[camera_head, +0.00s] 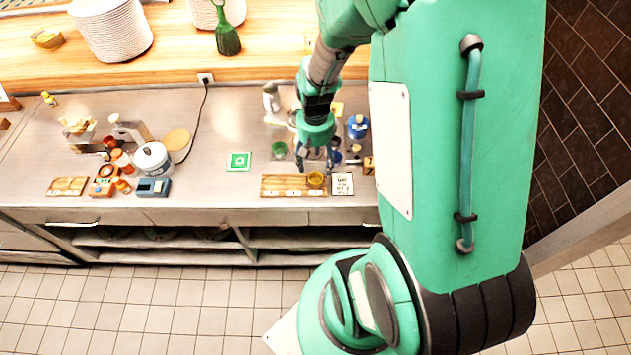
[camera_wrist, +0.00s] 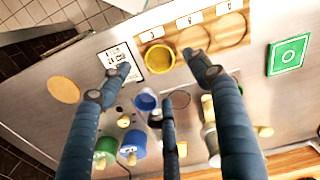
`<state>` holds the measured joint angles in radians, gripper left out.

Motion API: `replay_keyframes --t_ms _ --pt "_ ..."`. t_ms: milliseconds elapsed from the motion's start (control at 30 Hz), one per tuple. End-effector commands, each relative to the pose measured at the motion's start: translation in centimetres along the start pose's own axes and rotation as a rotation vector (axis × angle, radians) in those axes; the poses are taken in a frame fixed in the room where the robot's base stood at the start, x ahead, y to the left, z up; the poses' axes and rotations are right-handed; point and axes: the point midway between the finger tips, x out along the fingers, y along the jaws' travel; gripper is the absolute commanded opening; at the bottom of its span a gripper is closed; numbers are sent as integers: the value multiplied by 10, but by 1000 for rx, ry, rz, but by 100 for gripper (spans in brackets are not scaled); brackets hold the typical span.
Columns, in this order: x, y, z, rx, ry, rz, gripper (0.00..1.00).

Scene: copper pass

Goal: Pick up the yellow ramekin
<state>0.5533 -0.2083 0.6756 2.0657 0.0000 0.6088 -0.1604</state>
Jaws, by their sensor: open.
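The yellow ramekin (camera_head: 316,179) sits in the right-hand part of a wooden board (camera_head: 275,186) on the steel counter. In the wrist view the yellow ramekin (camera_wrist: 159,58) shows as a round cup on the board, which has round marked places (camera_wrist: 229,29). My gripper (camera_head: 315,165) is above the counter close to the board. In the wrist view my gripper (camera_wrist: 160,78) has its fingers spread, with nothing between them. The ramekin appears just beyond the fingertips, apart from them.
A printed white card (camera_head: 342,184) lies right of the board. A blue cup (camera_wrist: 146,101) and several lidded jars, including a green one (camera_wrist: 106,147), stand under and around the fingers.

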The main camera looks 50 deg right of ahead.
Motion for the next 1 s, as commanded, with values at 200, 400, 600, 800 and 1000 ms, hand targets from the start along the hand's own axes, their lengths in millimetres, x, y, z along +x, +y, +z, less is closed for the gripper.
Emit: replay_keyframes --t_ms 200,400,600,800,1000 --pt "27 0 0 0 -1 0 62" --pt "32 0 0 0 0 0 62" --pt "32 0 0 0 0 0 62" --pt "39 0 0 0 -1 0 62" --pt "61 0 0 0 -3 0 62"
